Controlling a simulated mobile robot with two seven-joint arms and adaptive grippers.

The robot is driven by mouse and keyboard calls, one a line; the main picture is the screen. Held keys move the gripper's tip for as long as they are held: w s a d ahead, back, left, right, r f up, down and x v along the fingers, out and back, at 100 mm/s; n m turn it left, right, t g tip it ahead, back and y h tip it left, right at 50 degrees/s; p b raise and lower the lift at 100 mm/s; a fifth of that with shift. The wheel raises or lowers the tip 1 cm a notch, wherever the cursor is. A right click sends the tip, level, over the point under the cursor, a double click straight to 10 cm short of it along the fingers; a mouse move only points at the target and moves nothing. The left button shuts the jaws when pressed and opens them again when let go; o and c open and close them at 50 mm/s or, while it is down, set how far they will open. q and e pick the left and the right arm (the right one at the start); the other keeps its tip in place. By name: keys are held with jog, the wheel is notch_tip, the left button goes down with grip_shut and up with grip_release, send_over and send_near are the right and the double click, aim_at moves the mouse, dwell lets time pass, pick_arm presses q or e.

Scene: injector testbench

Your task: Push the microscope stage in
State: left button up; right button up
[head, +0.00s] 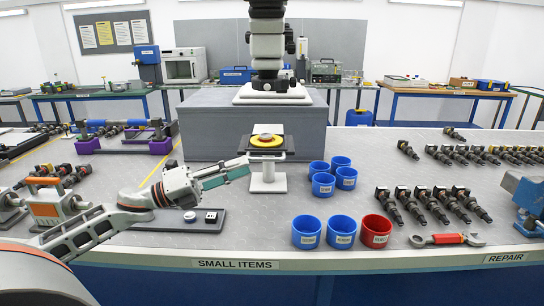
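The microscope (267,45) stands on a white base on top of a grey block at the back centre of the bench. The stage sticks out toward me. My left gripper (246,168) reaches in from the left, with its fingertips just left of the stage and its post. I cannot tell whether it touches them, nor how far apart its fingers are. My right gripper is not in view.
Several blue cups (306,232) and a red cup (376,231) stand to the right of the stage. A dark tray (180,221) with small parts lies below my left arm. Injectors (430,204) and a wrench (447,240) lie farther right. Bench surface in front of the stage is clear.

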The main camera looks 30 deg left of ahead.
aim_at(265, 160)
pick_arm(q)
jog(key=shift+w+d+r, duration=0.25)
jog(key=shift+d+r, duration=0.1)
jog(key=shift+d, duration=0.15)
jog(key=shift+x, duration=3.05)
jog(key=shift+a+f, duration=0.1)
jog(key=shift+f, duration=0.05)
grip_shut()
